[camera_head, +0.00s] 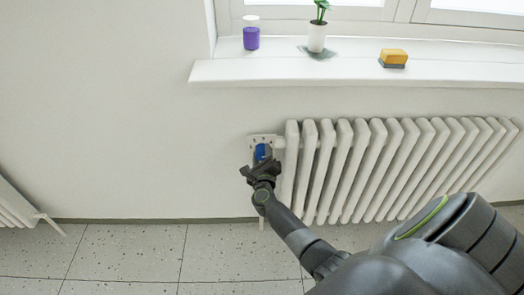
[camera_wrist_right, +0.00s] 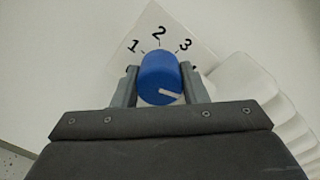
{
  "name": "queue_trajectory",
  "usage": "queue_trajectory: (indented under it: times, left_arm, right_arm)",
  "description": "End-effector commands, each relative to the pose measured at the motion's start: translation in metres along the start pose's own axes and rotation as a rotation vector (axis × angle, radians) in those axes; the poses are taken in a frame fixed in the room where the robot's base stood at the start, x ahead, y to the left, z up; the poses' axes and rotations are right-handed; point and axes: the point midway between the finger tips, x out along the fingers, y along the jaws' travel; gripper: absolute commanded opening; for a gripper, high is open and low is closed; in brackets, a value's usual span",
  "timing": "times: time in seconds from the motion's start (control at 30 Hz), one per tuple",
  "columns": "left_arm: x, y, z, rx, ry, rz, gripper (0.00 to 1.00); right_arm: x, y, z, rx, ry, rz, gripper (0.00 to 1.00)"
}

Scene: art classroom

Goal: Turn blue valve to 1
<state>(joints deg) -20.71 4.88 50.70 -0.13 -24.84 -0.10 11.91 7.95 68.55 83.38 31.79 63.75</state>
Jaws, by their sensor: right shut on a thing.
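The blue valve (camera_head: 261,152) sits on a pale plate (camera_head: 252,140) at the left end of the radiator. In the right wrist view the valve (camera_wrist_right: 158,72) is a round blue knob with a white mark low on its face, running toward the lower right. Black numbers 1, 2 and 3 run left to right on the plate (camera_wrist_right: 170,22) above it; the mark lines up with none of them. My right gripper (camera_head: 261,162) is shut on the valve, with one finger on each side in the wrist view (camera_wrist_right: 159,88). My left gripper is not in view.
The white radiator (camera_head: 365,165) stands just right of the valve. A windowsill (camera_head: 290,70) above carries a purple-and-white jar (camera_head: 251,36), a potted plant (camera_head: 317,36) and a yellow sponge (camera_head: 394,57). The wall left of the valve is clear; another radiator (camera_head: 18,205) shows at the far left.

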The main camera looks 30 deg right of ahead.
Motion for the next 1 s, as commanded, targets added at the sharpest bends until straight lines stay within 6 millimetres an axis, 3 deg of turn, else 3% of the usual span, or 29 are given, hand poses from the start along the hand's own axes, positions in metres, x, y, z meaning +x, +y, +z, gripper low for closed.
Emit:
queue_trajectory:
  times: [1.0]
  left_arm:
    - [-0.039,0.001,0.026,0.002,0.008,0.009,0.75]
  right_arm:
    - [-0.001,0.0,0.001,-0.966,0.018,0.006,0.17]
